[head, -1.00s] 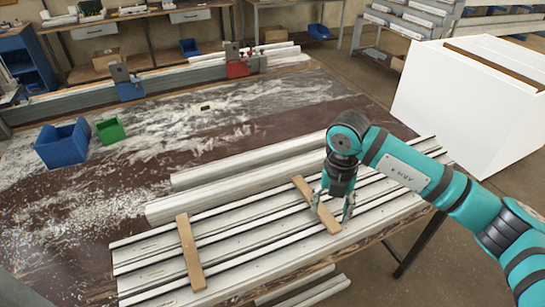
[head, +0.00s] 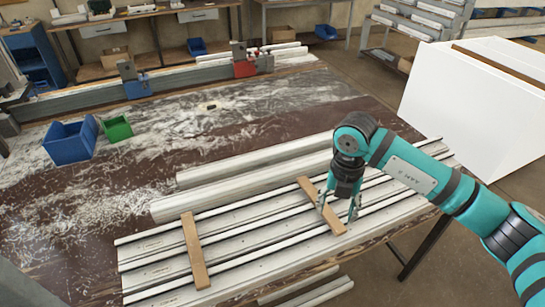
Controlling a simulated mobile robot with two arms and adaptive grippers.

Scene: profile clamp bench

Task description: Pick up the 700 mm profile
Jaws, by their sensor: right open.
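Several long white profiles (head: 240,235) lie side by side on the near part of the bench, running from lower left to upper right. I cannot tell by sight which one is 700 mm. Two wooden strips lie across them, a left one (head: 195,250) and a right one (head: 321,206). My right gripper (head: 339,211) points down over the profiles at the right strip, fingers apart and nothing seen between them. Whether its fingertips touch a profile is unclear. My left gripper is not in view.
Two thicker pale profiles (head: 245,184) lie behind the row. A blue bin (head: 70,142) and a green bin (head: 117,128) stand at the left. A clamp rail with blue (head: 137,87) and red (head: 245,67) clamps runs along the back. A white box (head: 470,105) stands right.

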